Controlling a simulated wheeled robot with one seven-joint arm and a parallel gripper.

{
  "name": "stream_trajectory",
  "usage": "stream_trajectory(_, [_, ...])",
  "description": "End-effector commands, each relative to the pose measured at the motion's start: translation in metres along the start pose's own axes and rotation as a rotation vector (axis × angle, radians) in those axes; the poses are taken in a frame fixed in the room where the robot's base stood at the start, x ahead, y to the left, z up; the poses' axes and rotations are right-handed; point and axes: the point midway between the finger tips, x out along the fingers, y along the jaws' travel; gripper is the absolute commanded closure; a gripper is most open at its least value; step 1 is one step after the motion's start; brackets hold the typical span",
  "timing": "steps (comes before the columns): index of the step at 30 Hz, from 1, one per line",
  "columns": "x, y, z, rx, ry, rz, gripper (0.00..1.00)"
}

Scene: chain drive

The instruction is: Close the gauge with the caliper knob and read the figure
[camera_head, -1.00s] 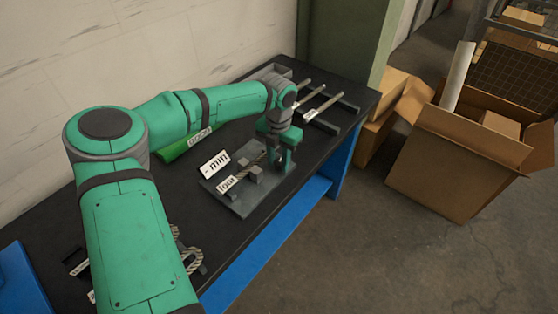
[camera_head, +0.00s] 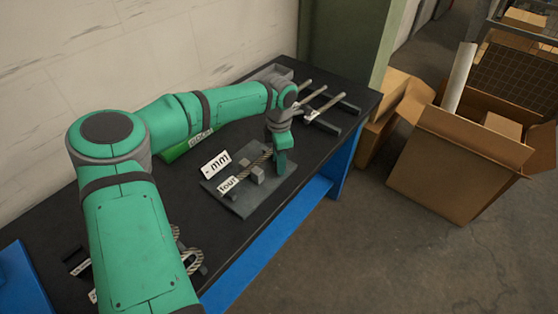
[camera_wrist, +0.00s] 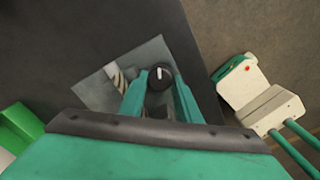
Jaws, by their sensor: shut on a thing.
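The gauge (camera_head: 240,206) is a flat grey plate on the dark bench, with small grey blocks on it and a striped chain piece (camera_head: 258,161) across it. A white card (camera_head: 215,165) behind it reads "- mm", with no figure, and a label (camera_head: 228,185) sits at its left. In the wrist view the caliper knob (camera_wrist: 160,76) is round and black with a white mark pointing up the picture. My gripper (camera_wrist: 160,92) is shut on the knob, one finger on each side. In the head view my gripper (camera_head: 281,166) stands over the plate's right end and hides the knob.
A green labelled object (camera_head: 186,147) lies behind the gauge. A dark rack with rods (camera_head: 330,106) stands at the bench's far end. More chain parts (camera_head: 190,258) lie at the near end, partly behind my arm. Cardboard boxes (camera_head: 465,165) stand on the floor at right.

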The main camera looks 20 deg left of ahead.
Motion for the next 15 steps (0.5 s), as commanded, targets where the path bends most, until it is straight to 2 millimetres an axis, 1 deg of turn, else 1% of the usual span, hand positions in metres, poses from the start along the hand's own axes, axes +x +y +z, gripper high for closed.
stream_trajectory(6, [-0.0003, 0.0007, 0.0003, 0.037, -0.001, 0.002, 0.92])
stream_trajectory(15, [-0.0005, 0.0010, 0.0004, 0.042, -0.001, 0.002, 0.92])
